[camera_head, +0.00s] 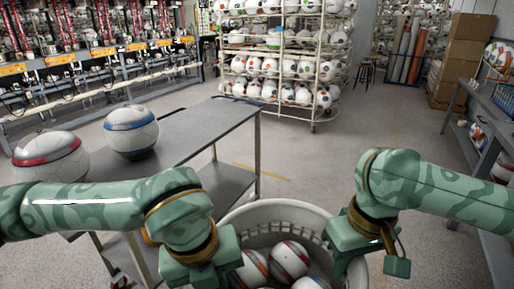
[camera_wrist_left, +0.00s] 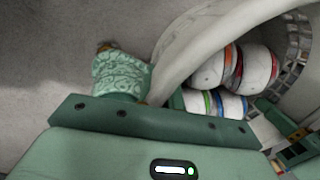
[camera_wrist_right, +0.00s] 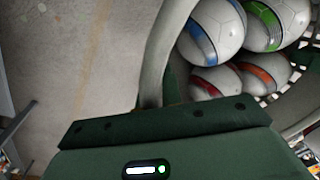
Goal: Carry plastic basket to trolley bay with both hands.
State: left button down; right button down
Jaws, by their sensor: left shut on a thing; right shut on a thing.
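The plastic basket (camera_head: 282,209) is round and pale, with a slotted wall, and holds several balls (camera_head: 289,259). It is low in the middle of the head view, in front of me. My left gripper (camera_wrist_left: 150,103) is shut on the basket's rim (camera_wrist_left: 190,48) at its left side. My right gripper (camera_wrist_right: 158,105) is shut on the rim (camera_wrist_right: 163,45) at its right side. In the head view the right gripper (camera_head: 350,245) sits over the rim, its fingertips hidden. The basket's underside is hidden. The trolley bay cannot be told apart with certainty.
A grey metal table (camera_head: 190,135) stands at the left, close to the basket, with balls (camera_head: 131,131) on it. A tall rack of balls (camera_head: 275,65) stands at the back. Grey benches (camera_head: 487,105) line the right. Open floor (camera_head: 345,135) lies ahead, with cardboard boxes (camera_head: 468,45) beyond.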

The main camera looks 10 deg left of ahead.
aim_at(208, 117)
jog(key=i+z, duration=0.1)
jog(key=i, duration=0.7)
jog(key=i+j, duration=0.15)
jog(key=i, duration=0.7)
jog(key=i+l+u, duration=0.1)
jog(key=i, duration=0.5)
jog(key=i+l+u, duration=0.15)
jog(key=i, duration=0.45)
jog(key=i+u, duration=0.6)
jog(key=u, duration=0.15)
jog(key=i+l+u, duration=0.1)
jog(key=i+u, duration=0.25)
jog(key=u, duration=0.55)
